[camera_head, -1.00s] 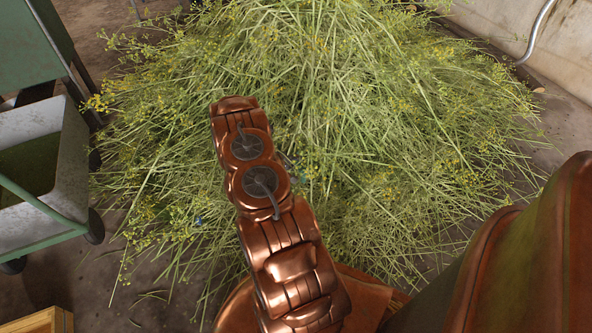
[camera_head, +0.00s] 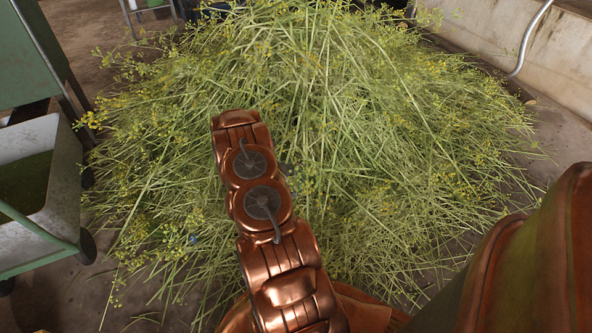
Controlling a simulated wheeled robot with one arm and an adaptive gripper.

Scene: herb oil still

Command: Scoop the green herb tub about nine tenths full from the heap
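A large heap of cut green herb (camera_head: 400,130) with long stalks and small yellow flower heads lies on the floor and fills the middle of the view. My copper-coloured arm reaches up from the bottom centre over the near side of the heap. Its far end is over the stalks, and my gripper's fingers cannot be made out, hidden under the arm or in the herb. No green herb tub can be made out in this view.
A grey wheeled bin (camera_head: 50,205) with a green frame and dark green contents stands at the left, close to the heap. A green metal cabinet (camera_head: 30,55) is behind it. A pale wall (camera_head: 540,60) with a metal pipe (camera_head: 530,40) bounds the back right.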

